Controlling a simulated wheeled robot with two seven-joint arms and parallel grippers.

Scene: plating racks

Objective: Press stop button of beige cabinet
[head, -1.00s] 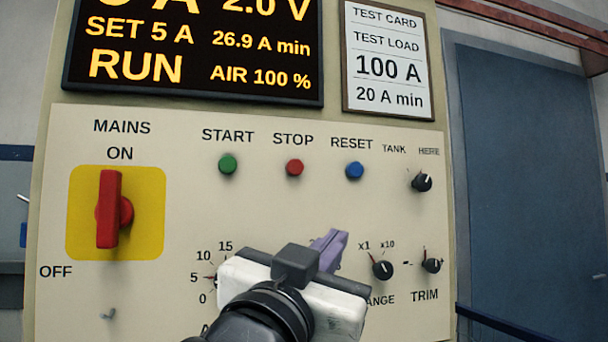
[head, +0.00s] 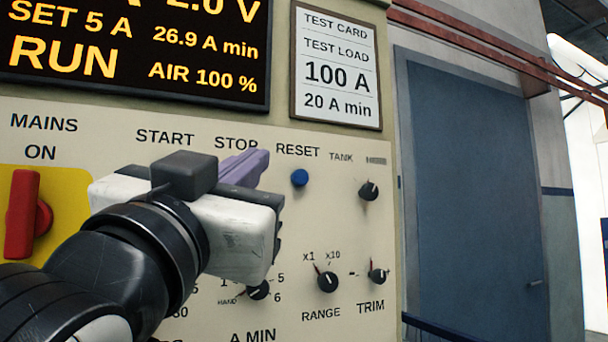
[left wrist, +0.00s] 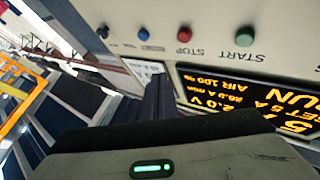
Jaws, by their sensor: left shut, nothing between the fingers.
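The beige cabinet (head: 335,225) fills much of the head view. Its red stop button is hidden there behind my left gripper (head: 246,167), with the STOP label (head: 236,143) just above the purple fingers. In the left wrist view the red stop button (left wrist: 184,32) shows upside down, between the green start button (left wrist: 244,36) and the blue reset button (left wrist: 144,34). My left gripper is shut and empty, its dark fingers (left wrist: 158,98) pointing toward the panel. I cannot tell whether the tips touch it. My right gripper is not in view.
The display (head: 130,50) reads RUN. A red mains switch (head: 22,215) stands at ON on the left. The blue reset button (head: 300,178) is close right of the fingers. Knobs (head: 327,281) sit below. A blue door (head: 470,190) is to the right.

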